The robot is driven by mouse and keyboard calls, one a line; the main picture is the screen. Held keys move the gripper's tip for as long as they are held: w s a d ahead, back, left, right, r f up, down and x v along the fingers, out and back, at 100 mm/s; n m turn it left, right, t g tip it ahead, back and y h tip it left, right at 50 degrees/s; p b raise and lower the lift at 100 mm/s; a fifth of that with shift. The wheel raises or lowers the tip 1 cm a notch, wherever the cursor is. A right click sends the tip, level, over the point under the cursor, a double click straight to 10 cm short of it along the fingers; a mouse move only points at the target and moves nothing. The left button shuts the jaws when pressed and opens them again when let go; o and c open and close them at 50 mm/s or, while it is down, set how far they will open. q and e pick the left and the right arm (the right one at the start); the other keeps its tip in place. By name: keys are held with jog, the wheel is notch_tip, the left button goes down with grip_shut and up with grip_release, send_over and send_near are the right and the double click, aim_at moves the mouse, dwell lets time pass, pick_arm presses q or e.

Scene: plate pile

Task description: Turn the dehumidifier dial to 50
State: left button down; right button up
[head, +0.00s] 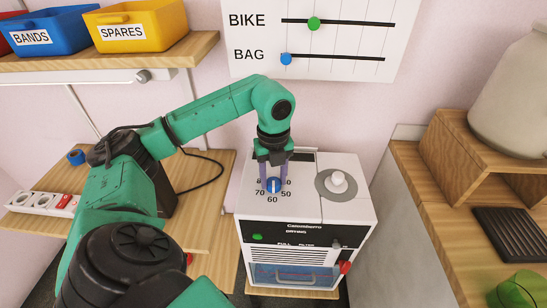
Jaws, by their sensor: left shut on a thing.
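The dehumidifier (312,204) is a white box with a dark front panel. On its top, a blue dial (272,186) sits amid printed numbers. I can read 70, 60 and 50 around its near side; the gripper hides part of the scale. My left gripper (273,184) reaches down from above, and its fingers are shut on the blue dial. Which number the dial's mark points to is hard to tell, though a pale mark shows on its near side. My right gripper is not in view.
A white knob on a grey disc (321,188) stands on the dehumidifier, right of the dial. A power strip (44,202) and a blue roll (76,157) lie on the left wooden table. A wooden stand (445,134) is at the right. Yellow (135,38) and blue bins sit on a shelf above.

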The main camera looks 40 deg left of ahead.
pick_arm(q)
jog(key=n, duration=0.5)
jog(key=shift+w+a+r+n, duration=0.1)
jog(key=shift+w+r+n, duration=0.1)
jog(key=shift+n, duration=0.1)
jog(key=n+p, duration=0.1)
jog(key=n, duration=0.4)
jog(key=shift+n, duration=0.4)
jog(key=shift+c, duration=2.1)
grip_release()
jog(key=shift+o, duration=0.3)
jog(key=shift+s+f, duration=0.1)
jog(key=shift+s, duration=0.05)
